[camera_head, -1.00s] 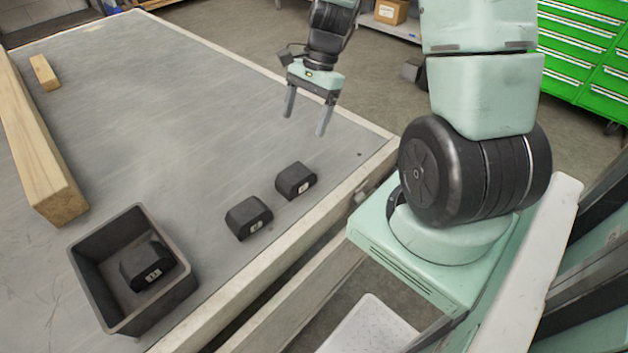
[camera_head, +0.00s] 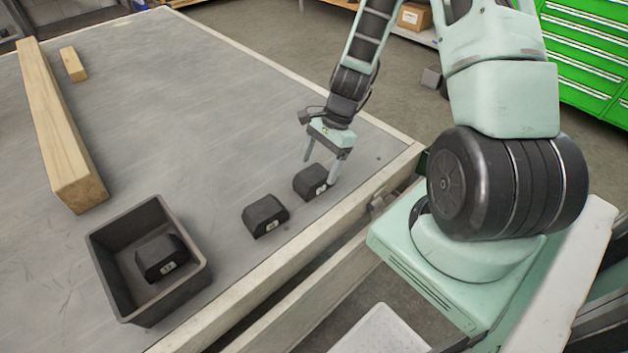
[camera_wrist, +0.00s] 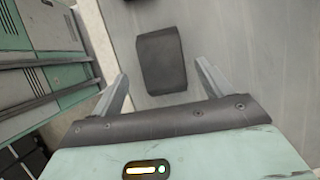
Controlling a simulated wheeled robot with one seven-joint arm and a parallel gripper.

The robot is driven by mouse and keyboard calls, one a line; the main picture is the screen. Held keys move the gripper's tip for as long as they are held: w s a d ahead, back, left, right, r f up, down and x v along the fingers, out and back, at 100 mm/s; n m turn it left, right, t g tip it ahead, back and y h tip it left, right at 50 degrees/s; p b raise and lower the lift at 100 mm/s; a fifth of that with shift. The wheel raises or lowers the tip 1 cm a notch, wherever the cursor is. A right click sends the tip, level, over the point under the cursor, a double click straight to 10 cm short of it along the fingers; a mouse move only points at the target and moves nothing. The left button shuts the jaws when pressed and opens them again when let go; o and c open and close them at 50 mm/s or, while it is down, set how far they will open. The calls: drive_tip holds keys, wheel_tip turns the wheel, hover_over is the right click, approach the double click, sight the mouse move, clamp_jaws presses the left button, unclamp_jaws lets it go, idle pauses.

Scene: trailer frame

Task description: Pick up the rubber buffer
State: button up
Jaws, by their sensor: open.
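Two black rubber buffers rest on the grey table near its front edge, the nearer-to-gripper buffer (camera_head: 314,182) on the right and another buffer (camera_head: 265,216) to its left. A third buffer (camera_head: 161,257) lies inside the dark open bin (camera_head: 125,302). My gripper (camera_head: 322,168) is open and empty, low over the right buffer; in the head view one finger partly overlaps it. In the wrist view a buffer (camera_wrist: 162,62) lies ahead of and between the open fingers of my gripper (camera_wrist: 162,85), apart from both. Its height below the fingertips is hard to tell.
A long wooden beam (camera_head: 62,130) lies along the table's left side, with a small wood block (camera_head: 74,65) beyond it. A pale raised rim (camera_head: 290,252) runs along the table's front edge. The middle of the table is clear.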

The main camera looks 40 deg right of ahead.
sight(315, 173)
drive_tip(key=x, duration=0.5)
drive_tip(key=shift+w+d, duration=0.1)
drive_tip(key=shift+w, duration=0.1)
drive_tip(key=c, duration=1.2)
drive_tip(key=shift+r, duration=0.15)
drive_tip(key=shift+c, duration=0.2)
